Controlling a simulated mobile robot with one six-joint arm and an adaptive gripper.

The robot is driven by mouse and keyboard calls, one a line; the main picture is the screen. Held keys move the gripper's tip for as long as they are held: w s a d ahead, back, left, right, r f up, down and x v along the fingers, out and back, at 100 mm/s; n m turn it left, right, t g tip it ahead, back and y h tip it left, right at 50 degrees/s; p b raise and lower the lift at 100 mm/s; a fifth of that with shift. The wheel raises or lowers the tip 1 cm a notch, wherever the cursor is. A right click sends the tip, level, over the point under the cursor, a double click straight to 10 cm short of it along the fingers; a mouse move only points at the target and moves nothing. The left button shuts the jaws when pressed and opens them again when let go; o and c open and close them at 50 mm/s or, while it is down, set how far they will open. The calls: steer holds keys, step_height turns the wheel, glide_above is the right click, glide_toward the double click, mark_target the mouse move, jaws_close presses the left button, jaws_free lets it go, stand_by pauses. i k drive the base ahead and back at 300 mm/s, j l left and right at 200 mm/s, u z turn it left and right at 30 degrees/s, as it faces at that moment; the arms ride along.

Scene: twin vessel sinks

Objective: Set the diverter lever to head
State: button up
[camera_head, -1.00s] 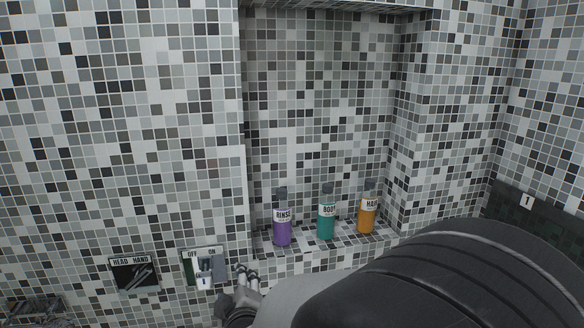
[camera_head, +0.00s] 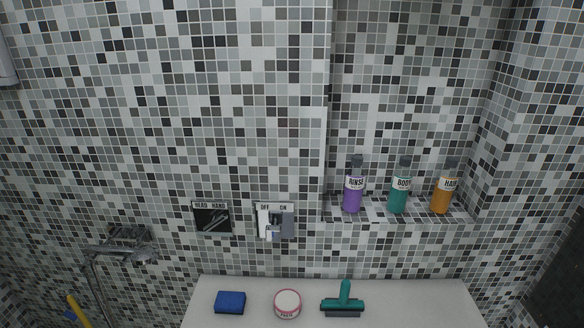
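The diverter panel (camera_head: 212,218) is a dark plate on the tiled wall, left of centre, with the labels HEAD and HAND along its top. A thin metallic lever (camera_head: 214,220) slants across the plate, rising to the right. It is too small to tell for sure which label it is set to. My gripper and arm are not in view.
An OFF/ON switch panel (camera_head: 275,221) is right of the diverter. A niche shelf holds purple (camera_head: 353,192), teal (camera_head: 399,194) and orange (camera_head: 442,195) bottles. Below, a white ledge (camera_head: 250,287) carries a blue sponge (camera_head: 230,302), round tin (camera_head: 287,303) and squeegee (camera_head: 342,303). A shower fitting (camera_head: 125,252) is left.

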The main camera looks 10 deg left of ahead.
mark_target(210, 225)
steer(key=u, duration=1.4)
steer(key=i+j+u, duration=0.35)
steer(key=i+u, duration=0.2)
steer(key=k+l+u, duration=0.2)
steer(key=u, duration=0.2)
steer(key=i+j+z, duration=0.3)
steer(key=l, duration=0.1)
